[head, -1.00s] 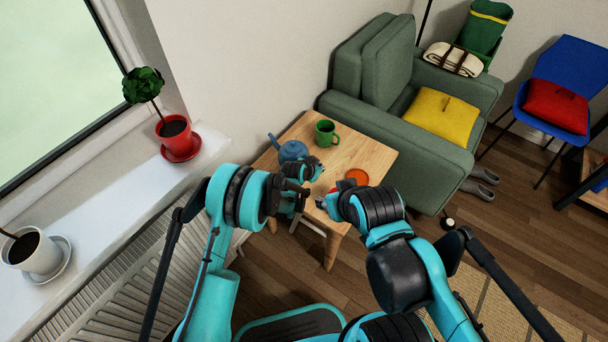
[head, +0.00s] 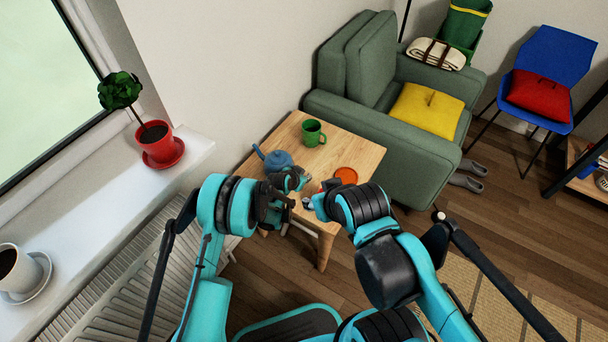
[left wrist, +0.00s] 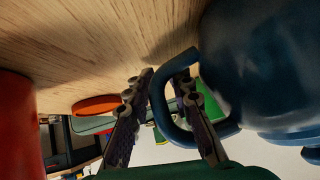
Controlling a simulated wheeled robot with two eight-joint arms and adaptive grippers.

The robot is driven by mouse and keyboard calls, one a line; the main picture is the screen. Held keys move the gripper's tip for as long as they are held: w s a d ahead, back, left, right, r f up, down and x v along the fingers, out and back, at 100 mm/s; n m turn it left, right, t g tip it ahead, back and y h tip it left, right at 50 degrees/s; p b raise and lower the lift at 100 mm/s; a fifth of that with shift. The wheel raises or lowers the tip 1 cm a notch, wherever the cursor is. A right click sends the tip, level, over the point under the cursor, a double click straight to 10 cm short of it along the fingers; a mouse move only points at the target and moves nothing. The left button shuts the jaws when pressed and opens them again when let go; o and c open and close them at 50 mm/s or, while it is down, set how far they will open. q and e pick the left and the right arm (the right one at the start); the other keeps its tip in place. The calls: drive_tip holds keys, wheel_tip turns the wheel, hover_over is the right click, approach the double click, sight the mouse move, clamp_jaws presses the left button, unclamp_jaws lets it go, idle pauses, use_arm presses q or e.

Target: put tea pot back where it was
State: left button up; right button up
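The blue tea pot (head: 276,160) stands on the left part of the small wooden table (head: 349,148). My left gripper (head: 303,179) is at its near right side. In the left wrist view the tea pot (left wrist: 265,65) fills the right, and its loop handle (left wrist: 160,103) lies between the two spread fingers of my left gripper (left wrist: 164,76). The right-hand finger reaches inside the loop; the fingers look apart, not closed on it. My right gripper (head: 308,203) is by the table's near edge, its fingers too small to judge.
A green mug (head: 313,133) stands behind the tea pot. An orange disc (head: 346,175) lies on the table's right part. A red object (left wrist: 16,120) is close on the left in the wrist view. A green armchair (head: 397,155) and the windowsill (head: 105,202) flank the table.

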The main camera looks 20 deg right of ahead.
use_arm(q)
drive_tip(key=shift+r, duration=0.15)
drive_tip(key=shift+s+a+r, duration=0.1)
drive_tip(key=shift+a+r, duration=0.05)
drive_tip(key=shift+r, duration=0.1)
drive_tip(key=p+v, duration=0.3)
drive_tip(key=v, duration=0.8)
drive_tip(key=shift+r+p, duration=0.2)
drive_tip(key=shift+p, duration=0.2)
drive_tip(key=shift+a, duration=0.1)
